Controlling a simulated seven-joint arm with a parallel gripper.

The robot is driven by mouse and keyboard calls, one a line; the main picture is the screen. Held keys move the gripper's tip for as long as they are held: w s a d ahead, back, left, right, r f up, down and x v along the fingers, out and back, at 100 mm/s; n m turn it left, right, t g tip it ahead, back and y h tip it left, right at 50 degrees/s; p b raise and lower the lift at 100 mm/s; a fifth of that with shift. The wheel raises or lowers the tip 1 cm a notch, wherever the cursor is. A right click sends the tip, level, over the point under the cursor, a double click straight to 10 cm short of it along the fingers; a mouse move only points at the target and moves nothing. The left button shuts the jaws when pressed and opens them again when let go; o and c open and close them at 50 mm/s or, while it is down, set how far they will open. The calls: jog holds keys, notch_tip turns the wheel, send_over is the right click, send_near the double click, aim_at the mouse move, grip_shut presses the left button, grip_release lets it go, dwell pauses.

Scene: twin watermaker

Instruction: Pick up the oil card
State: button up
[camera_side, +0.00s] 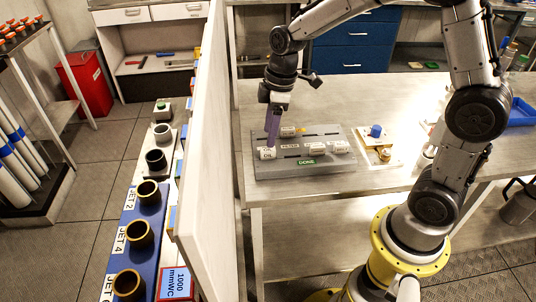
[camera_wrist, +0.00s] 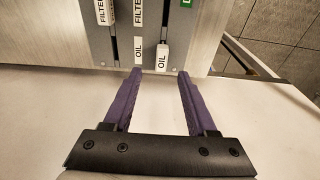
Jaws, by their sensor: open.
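The oil card (camera_side: 267,154) is a small white block marked OIL at the left front of a grey slotted board (camera_side: 330,168). In the wrist view the oil card (camera_wrist: 162,58) stands out from the board face, right of a flat OIL label (camera_wrist: 138,51). My gripper (camera_side: 270,142) has purple fingers pointing down just above the card in the side view. In the wrist view my gripper (camera_wrist: 160,74) is open, with the fingers spread to either side of the card's line and the card slightly beyond the tips. Nothing is between the fingers.
A FILTER card (camera_wrist: 104,12) sits in another slot, with a FILTER label (camera_wrist: 138,12) beside it. A green DONE tag (camera_side: 306,162) is at the board's front. A white plate with a blue knob (camera_side: 376,131) lies right of the board. A tall white partition (camera_side: 212,150) stands to the left.

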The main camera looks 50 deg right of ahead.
aim_at(268, 150)
jog(key=f, duration=0.5)
jog(key=shift+a, duration=0.2)
grip_shut()
